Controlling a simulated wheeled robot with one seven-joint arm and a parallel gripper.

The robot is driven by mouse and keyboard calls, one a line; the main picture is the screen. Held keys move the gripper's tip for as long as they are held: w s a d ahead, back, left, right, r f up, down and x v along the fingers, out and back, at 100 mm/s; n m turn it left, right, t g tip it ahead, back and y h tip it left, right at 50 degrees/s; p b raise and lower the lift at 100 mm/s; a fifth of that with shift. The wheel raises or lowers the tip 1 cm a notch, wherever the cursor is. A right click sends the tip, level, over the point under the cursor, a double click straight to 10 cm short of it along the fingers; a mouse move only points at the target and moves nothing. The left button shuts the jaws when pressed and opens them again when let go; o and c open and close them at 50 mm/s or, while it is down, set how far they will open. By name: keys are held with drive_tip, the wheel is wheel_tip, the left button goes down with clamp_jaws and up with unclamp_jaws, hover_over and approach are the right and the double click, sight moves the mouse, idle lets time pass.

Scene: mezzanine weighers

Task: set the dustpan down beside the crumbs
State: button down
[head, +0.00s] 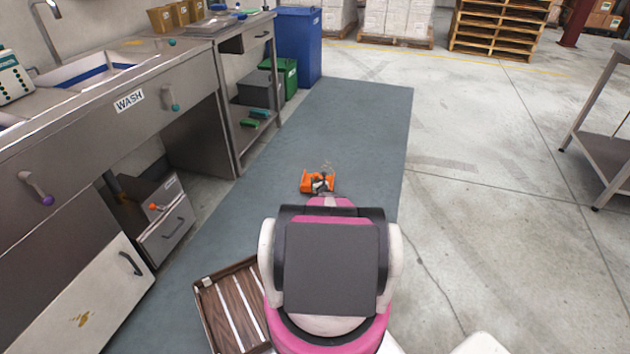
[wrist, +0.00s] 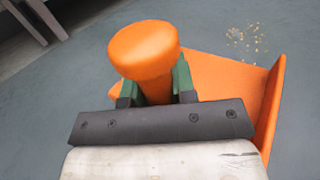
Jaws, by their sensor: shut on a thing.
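The orange dustpan (head: 309,183) is ahead of my arm, over the grey-green mat in the head view. In the wrist view the dustpan's pan (wrist: 240,85) spreads to the right behind its thick round orange handle (wrist: 145,55). My gripper (wrist: 155,88) is shut on that handle, with a green finger on each side. The crumbs (wrist: 246,38) are a loose scatter on the mat just beyond the pan's far edge. They show faintly in the head view (head: 327,166). I cannot tell whether the pan touches the mat.
The mat (head: 350,120) runs away ahead and is clear beyond the crumbs. A steel counter marked WASH (head: 150,110) lines the left. A brown slatted tray (head: 230,305) lies near my base. A blue bin (head: 298,45) stands far back, and a steel table (head: 605,150) is at right.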

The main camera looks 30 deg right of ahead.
drive_tip(key=shift+f, duration=0.6)
idle(0.3)
drive_tip(key=c, duration=0.9)
unclamp_jaws()
drive_tip(key=shift+o, duration=0.2)
drive_tip(key=shift+s, duration=0.15)
